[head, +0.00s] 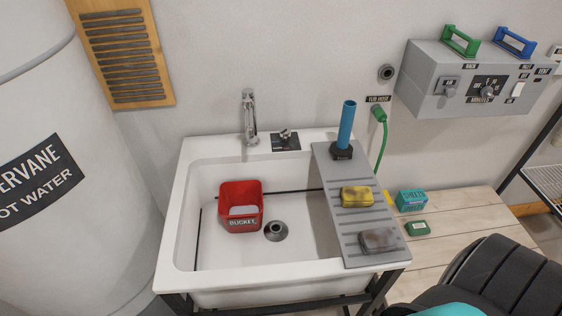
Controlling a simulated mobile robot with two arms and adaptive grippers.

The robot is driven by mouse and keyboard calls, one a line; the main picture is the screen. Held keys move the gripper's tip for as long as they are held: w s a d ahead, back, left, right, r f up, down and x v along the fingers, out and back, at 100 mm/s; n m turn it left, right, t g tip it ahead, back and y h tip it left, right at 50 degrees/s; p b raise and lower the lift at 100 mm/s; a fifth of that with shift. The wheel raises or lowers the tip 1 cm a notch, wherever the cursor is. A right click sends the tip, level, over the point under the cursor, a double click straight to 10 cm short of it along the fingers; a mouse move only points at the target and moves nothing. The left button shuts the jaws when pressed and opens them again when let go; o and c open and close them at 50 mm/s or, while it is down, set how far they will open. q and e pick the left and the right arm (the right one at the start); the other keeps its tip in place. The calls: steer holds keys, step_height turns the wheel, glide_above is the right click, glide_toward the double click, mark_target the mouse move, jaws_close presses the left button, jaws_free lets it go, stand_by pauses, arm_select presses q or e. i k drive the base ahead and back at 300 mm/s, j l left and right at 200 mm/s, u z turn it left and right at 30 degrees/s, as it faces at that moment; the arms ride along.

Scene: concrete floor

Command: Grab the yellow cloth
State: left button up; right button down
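A folded yellow cloth (357,197) with dark smudges lies on the grey ribbed drainboard (352,222), on the right side of the white sink. A grey-brown cloth or pad (378,240) lies in front of it on the same board. Nothing touches the yellow cloth from above. Neither of my grippers shows in the head view, so their state cannot be seen.
A red bucket (240,207) stands in the sink basin (296,258). A blue upright tube (346,125) stands at the board's back end. A teal box (411,200) and green item (417,228) lie on the wooden bench (458,207). A grey control box (470,82) hangs on the wall.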

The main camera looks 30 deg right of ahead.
mark_target(350, 197)
steer(key=z, duration=1.65)
